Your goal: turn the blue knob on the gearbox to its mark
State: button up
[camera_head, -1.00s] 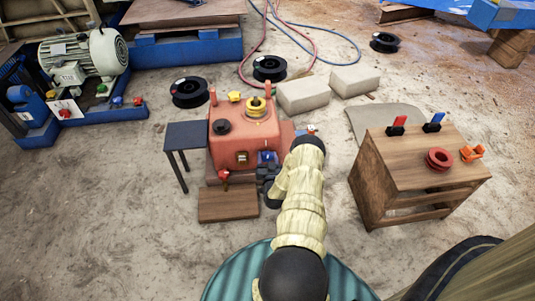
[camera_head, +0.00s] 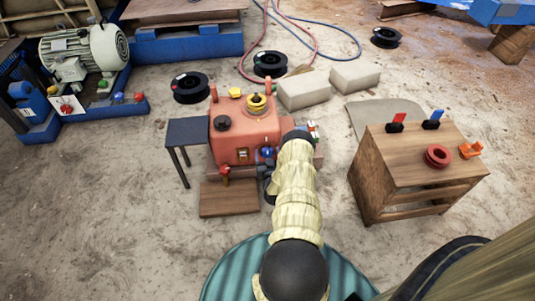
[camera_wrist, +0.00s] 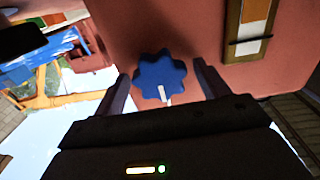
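The salmon-red gearbox (camera_head: 233,146) stands in the middle of the head view. Its blue knob (camera_head: 266,152) is low on the near face, close to my gripper (camera_head: 267,175). In the wrist view the lobed blue knob (camera_wrist: 158,72) lies ahead, between the two fingers of my gripper (camera_wrist: 162,75). The fingers are open, with a visible gap on each side of the knob. A white pointer line on the knob points down in that view.
A dark side table (camera_head: 188,131) stands left, a wooden step (camera_head: 229,199) in front. A wooden cabinet (camera_head: 410,165) stands right, with floor between.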

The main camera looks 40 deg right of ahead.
jog(key=shift+s+a+r+p, duration=0.1)
jog(key=shift+s+a+p, duration=0.2)
jog(key=shift+s+p, duration=0.15)
jog(key=p+v, duration=0.2)
jog(key=v, duration=0.4)
jog(key=shift+s+p, duration=0.2)
jog(key=shift+p, duration=0.1)
